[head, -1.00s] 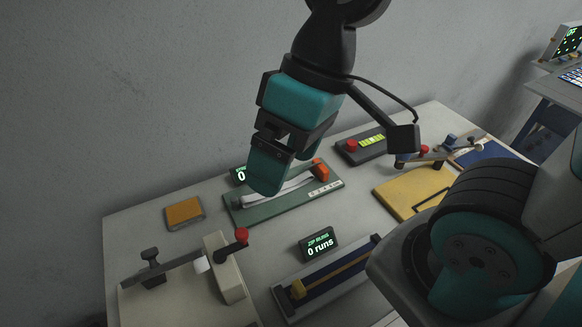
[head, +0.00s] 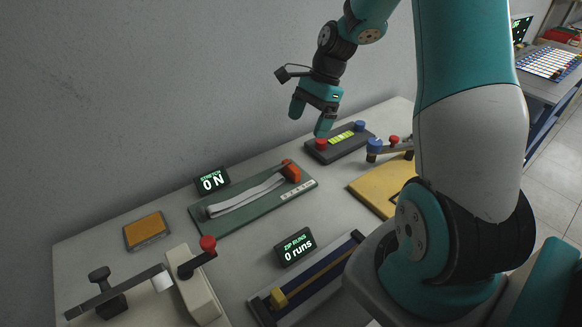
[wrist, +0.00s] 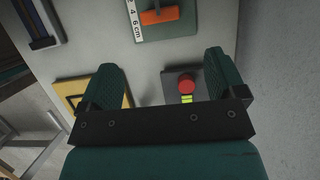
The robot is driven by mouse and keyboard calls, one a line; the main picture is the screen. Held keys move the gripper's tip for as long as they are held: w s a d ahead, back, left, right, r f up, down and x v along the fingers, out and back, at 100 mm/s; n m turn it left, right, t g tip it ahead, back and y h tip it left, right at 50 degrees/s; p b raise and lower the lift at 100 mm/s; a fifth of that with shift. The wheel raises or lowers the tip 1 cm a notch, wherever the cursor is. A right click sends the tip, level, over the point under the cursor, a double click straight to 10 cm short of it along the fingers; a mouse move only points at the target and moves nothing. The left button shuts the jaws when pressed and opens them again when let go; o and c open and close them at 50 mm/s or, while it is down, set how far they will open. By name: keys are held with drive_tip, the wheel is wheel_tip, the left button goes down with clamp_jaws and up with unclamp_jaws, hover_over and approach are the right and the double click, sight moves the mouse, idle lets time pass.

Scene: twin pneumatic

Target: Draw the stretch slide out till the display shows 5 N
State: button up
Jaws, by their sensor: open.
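The stretch slide's orange-red handle (head: 290,171) sits at the right end of a pale band on the green base (head: 249,209). The handle also shows at the top of the wrist view (wrist: 160,16), beside a printed cm scale. The stretch display (head: 212,181) behind the base reads 0 N. My gripper (head: 310,125) is open and empty. It is above and to the right of the handle, near the dark box with the red button, and apart from both. In the wrist view my gripper (wrist: 168,80) shows two spread teal fingers with nothing between them touching.
The dark box (head: 358,148) has a red and a blue button. A yellow board (head: 375,193) lies at right. The zip rig (head: 310,281) is in front, its display (head: 295,247) reading 0 runs. A lever device (head: 196,285) and orange pad (head: 147,230) are at left.

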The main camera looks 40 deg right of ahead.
sight(291, 165)
drive_tip(key=x, duration=1.3)
drive_tip(key=shift+p, duration=0.4)
drive_tip(key=c, duration=1.3)
drive_tip(key=shift+s+d+p, duration=0.15)
drive_tip(key=shift+d+p, duration=0.2)
drive_tip(key=shift+d, duration=0.7)
drive_tip(key=o, duration=1.3)
drive_tip(key=shift+r, duration=0.1)
drive_tip(key=b+v, duration=0.1)
drive_tip(key=v, duration=1.6)
drive_tip(key=shift+r, duration=0.15)
